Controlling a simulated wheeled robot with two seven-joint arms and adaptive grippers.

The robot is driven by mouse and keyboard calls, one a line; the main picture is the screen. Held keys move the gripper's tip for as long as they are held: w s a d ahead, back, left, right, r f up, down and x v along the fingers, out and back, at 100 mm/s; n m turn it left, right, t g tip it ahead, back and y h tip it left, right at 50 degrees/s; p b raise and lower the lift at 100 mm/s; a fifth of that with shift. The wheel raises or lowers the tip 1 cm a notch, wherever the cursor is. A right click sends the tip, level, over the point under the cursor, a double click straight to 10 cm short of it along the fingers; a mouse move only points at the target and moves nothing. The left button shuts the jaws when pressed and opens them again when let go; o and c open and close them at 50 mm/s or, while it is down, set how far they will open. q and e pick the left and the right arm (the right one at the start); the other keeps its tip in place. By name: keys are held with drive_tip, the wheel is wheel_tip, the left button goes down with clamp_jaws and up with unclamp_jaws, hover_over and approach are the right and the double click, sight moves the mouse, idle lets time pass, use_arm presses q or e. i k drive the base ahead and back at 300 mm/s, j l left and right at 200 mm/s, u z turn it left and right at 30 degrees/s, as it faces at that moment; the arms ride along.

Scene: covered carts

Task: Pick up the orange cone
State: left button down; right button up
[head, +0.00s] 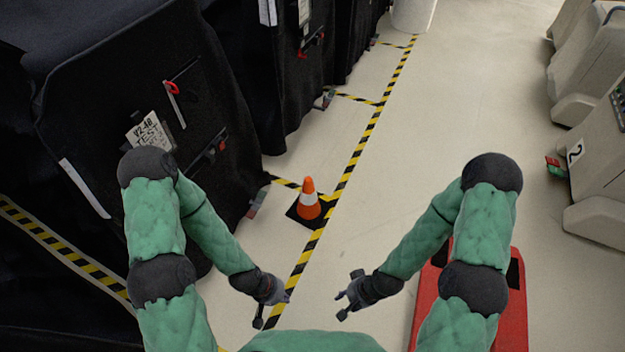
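The orange cone (308,199) has a white band and a black square base. It stands upright on the floor, beside the yellow-black tape line and ahead of both grippers. My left gripper (272,312) is low in the picture, nearer to me than the cone and clear of it. Its fingers are small and partly dark, so its opening is hard to judge. My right gripper (341,305) is to the right of the tape line, its fingers spread apart with nothing between them. Neither gripper touches the cone.
Carts under black covers (110,110) line the left side, close to the cone. Yellow-black tape (372,124) runs along the floor. A red object (427,300) lies under my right arm. The middle floor is clear.

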sight(309, 210)
drive_tip(key=i+l+u, duration=0.2)
drive_tip(key=i, duration=0.35)
drive_tip(key=i+l+u, duration=0.15)
drive_tip(key=i, duration=0.4)
drive_tip(key=i+l+u, duration=0.2)
drive_tip(key=i+l, duration=0.15)
drive_tip(key=i, duration=0.15)
drive_tip(key=u, duration=0.9)
